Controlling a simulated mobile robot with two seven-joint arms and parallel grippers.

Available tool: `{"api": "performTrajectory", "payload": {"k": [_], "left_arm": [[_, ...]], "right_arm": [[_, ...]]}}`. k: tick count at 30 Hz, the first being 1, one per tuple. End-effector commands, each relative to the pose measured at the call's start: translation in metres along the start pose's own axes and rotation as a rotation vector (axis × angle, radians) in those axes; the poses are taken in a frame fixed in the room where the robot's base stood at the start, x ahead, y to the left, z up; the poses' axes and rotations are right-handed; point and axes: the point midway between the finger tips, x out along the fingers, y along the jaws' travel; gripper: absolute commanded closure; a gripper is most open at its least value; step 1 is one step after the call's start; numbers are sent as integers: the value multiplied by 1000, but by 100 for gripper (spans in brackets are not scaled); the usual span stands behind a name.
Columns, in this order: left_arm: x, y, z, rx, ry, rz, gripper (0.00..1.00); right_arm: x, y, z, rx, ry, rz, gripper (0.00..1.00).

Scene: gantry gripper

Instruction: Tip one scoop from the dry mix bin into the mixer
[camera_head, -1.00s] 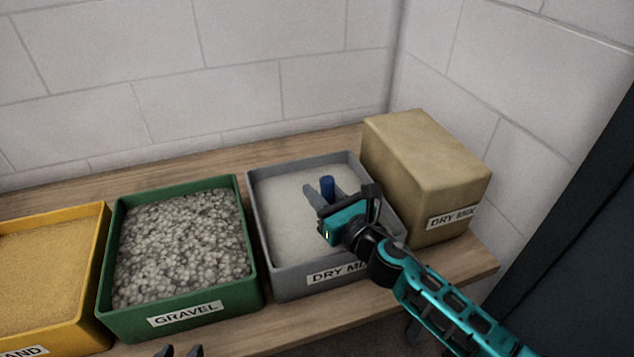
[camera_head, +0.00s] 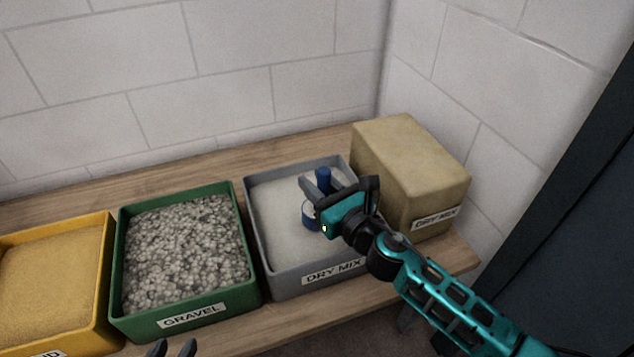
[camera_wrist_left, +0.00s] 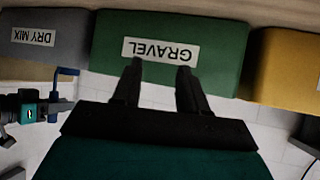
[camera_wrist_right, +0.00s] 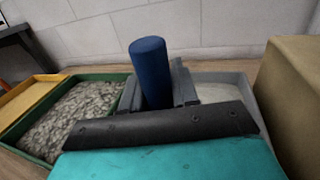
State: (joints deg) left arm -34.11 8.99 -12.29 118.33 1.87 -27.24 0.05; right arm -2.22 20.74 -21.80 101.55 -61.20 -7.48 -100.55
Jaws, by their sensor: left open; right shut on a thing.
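My right gripper (camera_head: 318,187) is shut on the upright handle of a blue scoop (camera_head: 309,216). The handle also stands between the fingers in the right wrist view (camera_wrist_right: 151,72). The scoop's cup hangs below the gripper, over the pale powder in the grey dry mix bin (camera_head: 309,278). In the upside-down left wrist view, the scoop (camera_wrist_left: 66,72) shows clear above the bin. What the cup holds is hidden. My left gripper (camera_head: 172,349) is open and empty in front of the green gravel bin. The mixer is not recognisable in these views.
The green gravel bin (camera_head: 190,316) and yellow sand bin (camera_head: 100,275) stand left of the dry mix bin on a wooden shelf (camera_head: 150,190). A tan dry mix block (camera_head: 412,165) stands close on the right. A dark panel (camera_head: 560,250) rises at far right.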

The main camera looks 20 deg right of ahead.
Motion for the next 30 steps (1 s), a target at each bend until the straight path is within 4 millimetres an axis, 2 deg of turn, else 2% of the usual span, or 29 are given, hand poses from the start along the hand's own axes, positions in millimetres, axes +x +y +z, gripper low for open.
{"api": "performTrajectory", "payload": {"k": [1,11,30], "left_arm": [[-6,0,-9,0,1,0,57],[-21,-1,-33,0,15,-8,57],[-40,-16,-36,6,-3,-53,57]], "right_arm": [[0,0,10,-1,-2,0,95],[0,0,40,-1,-2,1,95],[28,-7,84,0,-2,1,95]]}}
